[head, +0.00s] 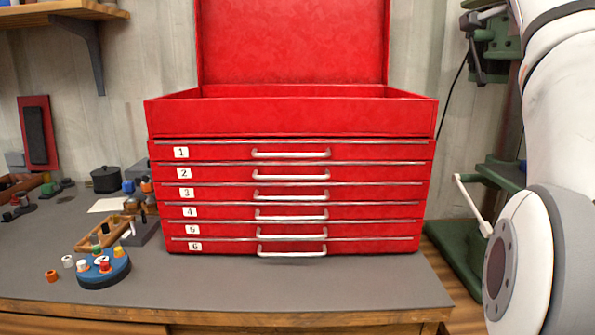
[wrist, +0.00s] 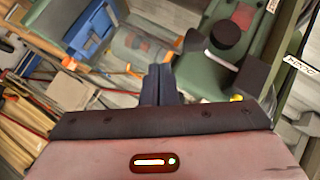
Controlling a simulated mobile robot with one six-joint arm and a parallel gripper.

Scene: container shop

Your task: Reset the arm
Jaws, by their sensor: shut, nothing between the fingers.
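My arm (head: 555,130) is folded at the right side of the head view, with white links and a grey joint; its gripper is outside that view. In the wrist view my gripper (wrist: 157,72) shows as dark fingers pressed together in the middle, with nothing between them. It points toward a cluttered area with green machinery (wrist: 225,60) and a blue container (wrist: 92,30). The gripper touches nothing that I can make out.
A red tool chest (head: 290,115) with an open lid and numbered, closed drawers stands on the grey workbench (head: 300,290). Small parts and a round blue holder (head: 100,280) sit at the left. A green machine (head: 465,240) stands at the right. The bench front is clear.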

